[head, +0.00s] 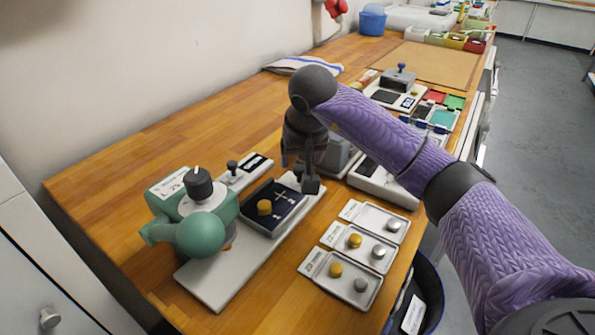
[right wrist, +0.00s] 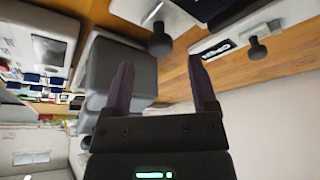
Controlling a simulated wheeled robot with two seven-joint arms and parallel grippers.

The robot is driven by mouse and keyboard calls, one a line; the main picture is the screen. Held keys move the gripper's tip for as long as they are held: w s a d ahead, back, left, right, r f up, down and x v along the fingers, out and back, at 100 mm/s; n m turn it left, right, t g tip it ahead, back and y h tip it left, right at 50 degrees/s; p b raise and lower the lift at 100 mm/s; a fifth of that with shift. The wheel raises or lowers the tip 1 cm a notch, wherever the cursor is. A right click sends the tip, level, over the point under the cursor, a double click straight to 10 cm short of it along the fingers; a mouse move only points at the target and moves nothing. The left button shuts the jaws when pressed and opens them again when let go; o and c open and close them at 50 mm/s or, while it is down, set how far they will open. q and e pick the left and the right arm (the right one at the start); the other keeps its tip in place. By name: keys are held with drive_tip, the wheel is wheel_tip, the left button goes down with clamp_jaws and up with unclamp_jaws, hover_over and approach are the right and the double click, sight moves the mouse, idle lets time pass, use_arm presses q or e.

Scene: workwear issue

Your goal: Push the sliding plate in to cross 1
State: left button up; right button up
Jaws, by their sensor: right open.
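The dark sliding plate (head: 288,212) lies on the long white base (head: 212,288) of a green press (head: 203,232). It carries a light cross mark (head: 284,195) and a yellow round piece (head: 264,207). The press head stands at the plate's near left. My right gripper (head: 299,176) is above the far right end of the base, just beyond the plate, fingers pointing down. In the right wrist view its fingers (right wrist: 163,82) are apart with nothing held between them. A black knob (right wrist: 160,42) shows beyond them. My left gripper is not in view.
A small knobbed unit with a dark label (head: 256,160) sits behind the plate. Several white trays (head: 312,268) with yellow and silver round pieces lie at the front right. A grey block (head: 340,157) stands close behind my right gripper. The wooden table is clear at left.

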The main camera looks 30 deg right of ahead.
sight(300, 168)
drive_tip(key=x, duration=0.3)
drive_tip(key=shift+b, duration=0.3)
clamp_jaws()
idle(1.1)
